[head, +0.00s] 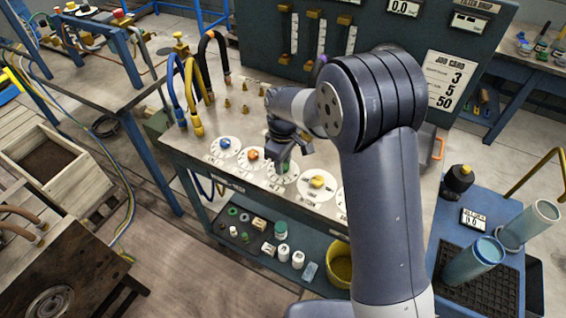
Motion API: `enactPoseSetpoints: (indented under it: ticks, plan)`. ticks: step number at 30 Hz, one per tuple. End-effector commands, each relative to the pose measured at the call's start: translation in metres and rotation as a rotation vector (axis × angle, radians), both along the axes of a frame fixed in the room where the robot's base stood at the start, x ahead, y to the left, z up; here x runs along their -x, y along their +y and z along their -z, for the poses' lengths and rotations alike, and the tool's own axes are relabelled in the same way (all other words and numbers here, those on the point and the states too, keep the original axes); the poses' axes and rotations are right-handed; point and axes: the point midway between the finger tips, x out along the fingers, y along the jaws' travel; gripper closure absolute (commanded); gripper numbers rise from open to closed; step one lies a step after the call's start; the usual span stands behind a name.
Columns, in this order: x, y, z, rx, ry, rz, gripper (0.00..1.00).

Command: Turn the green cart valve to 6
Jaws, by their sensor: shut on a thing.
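The green cart valve (284,168) sits on a round white dial on the cart's top, third in a row of dials. My gripper (281,158) reaches down over it and is shut on it. The gripper and wrist hide most of the valve. I cannot read which number it points to. A blue valve (225,143) and an orange valve (252,154) stand to its left, and a yellow valve (317,182) stands to its right, each on its own white dial.
Yellow, black and blue bent hoses (193,95) stand at the cart's back left. A dark panel (310,40) with gauges and a job card (446,82) reading 3, 5, 50 rises behind. The lower shelf (262,258) holds small parts. A blue side table (450,215) bears two cylinders.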

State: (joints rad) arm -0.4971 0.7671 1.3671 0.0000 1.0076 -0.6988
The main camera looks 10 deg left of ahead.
Motion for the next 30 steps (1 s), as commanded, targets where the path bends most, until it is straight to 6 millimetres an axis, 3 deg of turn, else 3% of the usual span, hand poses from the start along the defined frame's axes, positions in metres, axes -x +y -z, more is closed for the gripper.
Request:
enactPoseSetpoints:
  ticks: [30]
  plan:
    - [-0.0013, -0.0002, -0.0008, -0.002, -0.002, 0.963, 0.93]
